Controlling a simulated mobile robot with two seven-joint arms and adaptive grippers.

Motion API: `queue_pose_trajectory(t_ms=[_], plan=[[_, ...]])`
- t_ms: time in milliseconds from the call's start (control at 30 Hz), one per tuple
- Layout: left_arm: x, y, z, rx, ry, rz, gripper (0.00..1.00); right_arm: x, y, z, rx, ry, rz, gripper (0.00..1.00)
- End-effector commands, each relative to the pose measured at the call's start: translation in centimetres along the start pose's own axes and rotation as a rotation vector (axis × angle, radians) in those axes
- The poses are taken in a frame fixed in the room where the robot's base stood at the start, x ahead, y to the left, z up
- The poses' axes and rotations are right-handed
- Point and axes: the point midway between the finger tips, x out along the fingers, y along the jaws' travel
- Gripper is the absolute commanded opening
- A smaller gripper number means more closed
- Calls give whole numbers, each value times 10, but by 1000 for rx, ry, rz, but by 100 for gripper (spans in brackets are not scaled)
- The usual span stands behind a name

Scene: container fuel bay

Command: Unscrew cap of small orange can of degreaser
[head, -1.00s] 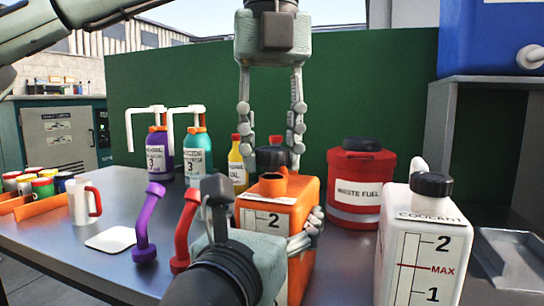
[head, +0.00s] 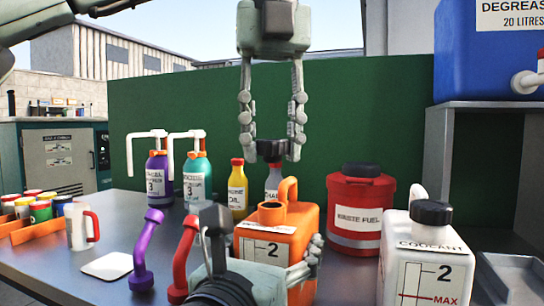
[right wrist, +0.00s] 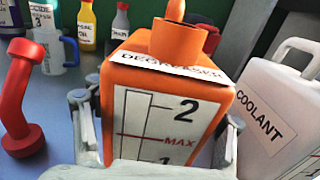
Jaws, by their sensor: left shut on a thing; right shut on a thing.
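The small orange degreaser can (head: 278,238) stands on the grey table, with its handle and open neck (head: 271,212) showing. My left gripper (head: 272,148) is above it, shut on the black cap (head: 271,150). The cap is clear of the neck, with a gap between them. My right gripper (right wrist: 158,140) is shut around the sides of the can, low on its body. In the right wrist view the can (right wrist: 165,95) shows its DEGREASER label and level scale. The neck (right wrist: 178,40) is bare there. My right wrist hides part of the can's front in the head view.
A red waste fuel can (head: 360,208) and a white coolant can (head: 424,255) stand to the right. Bottles, including a yellow one (head: 238,190), stand behind. Purple (head: 146,250) and red (head: 181,260) spouts and a white mug (head: 78,228) are left. A green partition (head: 370,120) closes the back.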

Motion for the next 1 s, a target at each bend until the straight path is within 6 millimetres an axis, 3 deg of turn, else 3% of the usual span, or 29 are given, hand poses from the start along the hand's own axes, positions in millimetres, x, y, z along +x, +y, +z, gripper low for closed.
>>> queue_pose_trajectory(t_ms=[200, 233, 400, 767, 867, 1000], plan=[[-1, 0, 0, -1, 0, 0, 0, 0, 1, -1, -1, 3, 2, 0], [-1, 0, 0, -1, 0, 0, 0, 0, 1, -1, -1, 3, 3, 75], [-1, 0, 0, -1, 0, 0, 0, 0, 1, 0, 0, 1, 2, 96], [-1, 0, 0, -1, 0, 0, 0, -2, 0, 0, 1, 0, 2, 97], [-1, 0, 0, -1, 0, 0, 0, -9, 1, 0, 1, 2, 2, 97], [-1, 0, 0, -1, 0, 0, 0, -34, 1, -1, 2, 3, 4, 97]])
